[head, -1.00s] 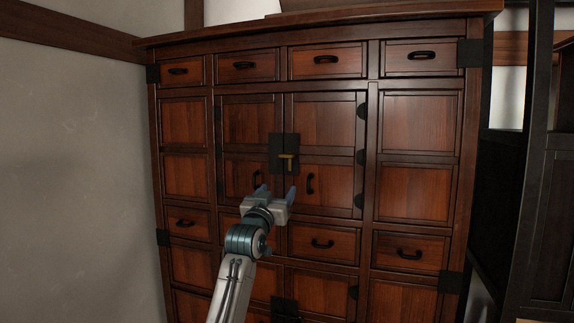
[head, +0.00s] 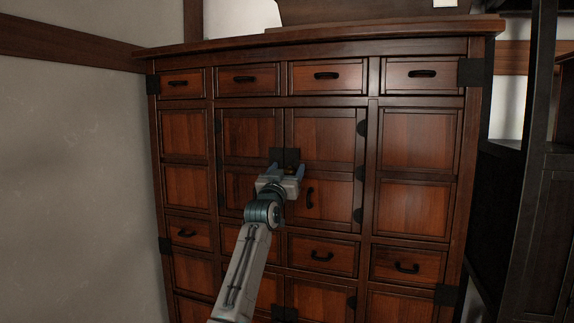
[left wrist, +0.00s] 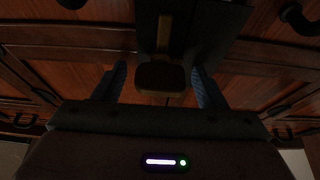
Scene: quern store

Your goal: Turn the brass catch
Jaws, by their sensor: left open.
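The brass catch (left wrist: 161,76) shows in the left wrist view as a dull brass bar with a wide, dark end. It comes off a black plate (left wrist: 212,28) on the cabinet doors. In the head view the plate's upper part (head: 284,156) shows, while the catch is hidden behind my left gripper. My left gripper (head: 286,171) is in front of the plate, fingers pointing at it. In the left wrist view the gripper (left wrist: 158,74) is open, with one finger on each side of the catch's end and gaps visible on both sides. My right gripper is not in view.
The wooden cabinet (head: 420,150) has several drawers and panels with black handles. A dark shelf frame (head: 540,200) stands at the right, a plain wall (head: 75,180) at the left.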

